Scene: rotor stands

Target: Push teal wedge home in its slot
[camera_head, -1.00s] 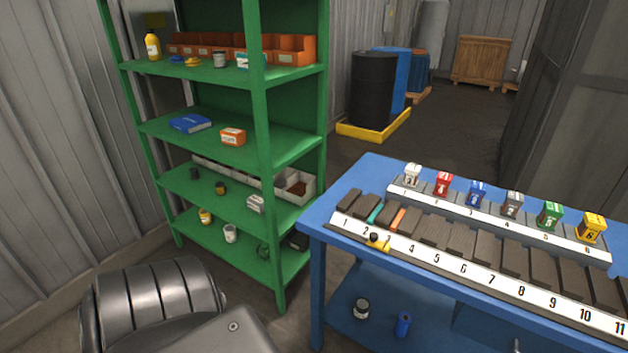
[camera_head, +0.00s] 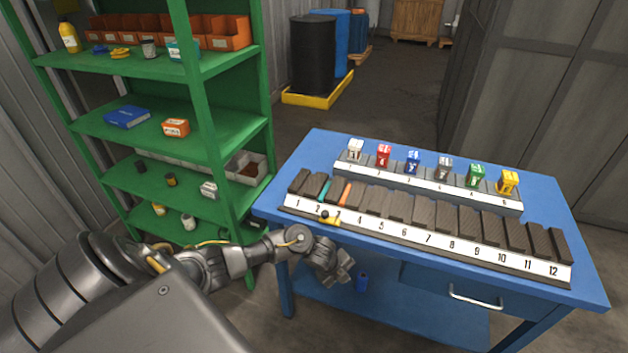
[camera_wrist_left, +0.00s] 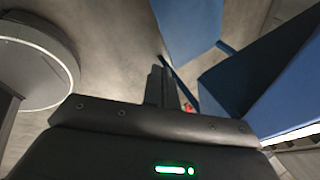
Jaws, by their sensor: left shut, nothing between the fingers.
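The teal wedge (camera_head: 323,190) is a thin strip between the dark blocks near numbers 2 and 3, at the left end of the numbered row (camera_head: 433,237) on the blue table. How deep it sits in its slot is too small to tell. A similar orange wedge (camera_head: 345,192) stands just right of it. My left gripper (camera_head: 343,277) is shut and empty, in front of and below the table's front edge, apart from the wedge. Its fingers (camera_wrist_left: 168,88) also show in the left wrist view, with no wedge there. My right gripper is out of view.
A yellow piece with a black knob (camera_head: 328,217) sits on the label strip in front of the teal wedge. Several coloured numbered blocks stand on a rack (camera_head: 430,181) behind the row. A green shelf (camera_head: 160,145) stands left of the blue table (camera_head: 560,215).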

